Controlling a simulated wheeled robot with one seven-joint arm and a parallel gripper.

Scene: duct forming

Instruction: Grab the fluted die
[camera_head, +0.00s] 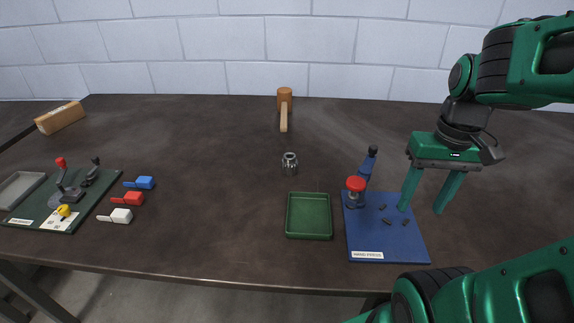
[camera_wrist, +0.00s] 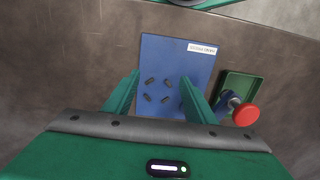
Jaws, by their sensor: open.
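A small silvery metal piece with a grooved side, which looks like the fluted die (camera_head: 290,160), stands on the dark table near the middle in the head view. It does not show in the wrist view. My gripper (camera_head: 421,211) is open and empty, fingers pointing down, well to the right of the die. It is above the right part of the blue hand press board. In the wrist view my two green fingers (camera_wrist: 160,76) are spread apart over the blue board (camera_wrist: 176,55), with several small dark pieces visible between them.
The hand press (camera_head: 356,190) with its red knob and blue lever stands between the die and my gripper. A green tray (camera_head: 309,237) lies in front of the die. A wooden mallet (camera_head: 284,110) lies behind it. Blue, red (camera_head: 128,199) and white handled pieces lie left.

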